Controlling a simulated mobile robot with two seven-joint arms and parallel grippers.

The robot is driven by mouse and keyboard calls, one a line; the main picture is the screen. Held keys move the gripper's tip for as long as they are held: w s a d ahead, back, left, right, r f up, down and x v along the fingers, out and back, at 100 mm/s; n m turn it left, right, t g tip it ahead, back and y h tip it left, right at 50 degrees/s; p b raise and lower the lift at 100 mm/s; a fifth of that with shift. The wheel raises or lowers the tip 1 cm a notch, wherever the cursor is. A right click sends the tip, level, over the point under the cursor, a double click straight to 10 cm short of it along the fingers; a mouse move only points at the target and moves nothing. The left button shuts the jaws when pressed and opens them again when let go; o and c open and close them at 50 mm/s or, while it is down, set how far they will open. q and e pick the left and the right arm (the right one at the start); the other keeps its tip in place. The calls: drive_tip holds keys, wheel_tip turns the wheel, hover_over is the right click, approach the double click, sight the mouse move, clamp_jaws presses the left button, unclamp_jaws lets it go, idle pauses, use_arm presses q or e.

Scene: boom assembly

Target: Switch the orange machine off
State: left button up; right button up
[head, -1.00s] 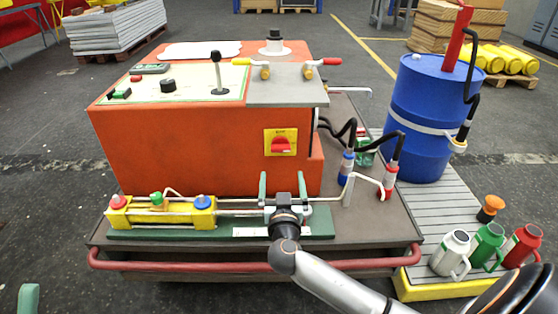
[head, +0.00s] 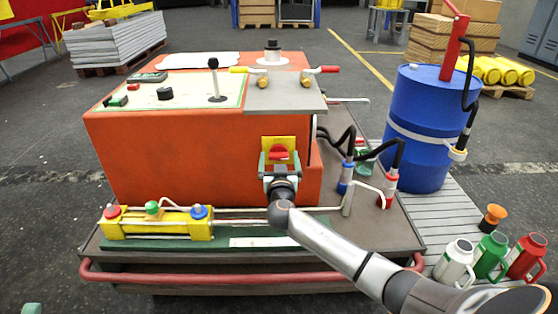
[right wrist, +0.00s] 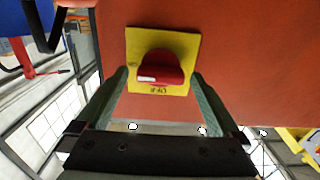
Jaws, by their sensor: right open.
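The orange machine (head: 180,155) stands on a dark cart. A red rotary switch (head: 279,153) on a yellow plate (head: 279,140) sits on its front face. In the right wrist view the red switch (right wrist: 160,68) lies crosswise, its white mark at the left end; the yellow plate (right wrist: 188,45) has an OFF label below the switch. My right gripper (head: 279,160) is open and empty in front of the switch, its green fingers on either side of it; whether they touch the plate is unclear. Only a tip of my left gripper (head: 30,309) shows at the lower left edge.
A yellow block with coloured buttons (head: 155,224) and metal rods lie low in front of the machine. A red rail (head: 180,276) edges the cart. Hoses and a blue drum (head: 425,125) stand to the right, with several flasks (head: 491,254) below.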

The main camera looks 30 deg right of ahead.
drive_tip(key=c, duration=1.3)
drive_tip(key=shift+n, duration=0.4)
drive_tip(key=n, duration=0.3)
drive_tip(key=shift+a+n, duration=0.1)
drive_tip(key=shift+n, duration=0.2)
drive_tip(key=n, duration=0.3)
drive_tip(key=shift+n+p, duration=0.4)
drive_tip(key=n+p, duration=0.1)
drive_tip(key=n, duration=0.4)
drive_tip(key=shift+w+a+f, duration=0.1)
drive_tip(key=shift+f+n+p, duration=0.1)
drive_tip(key=shift+n+p, duration=0.85)
drive_tip(key=shift+n, duration=1.45)
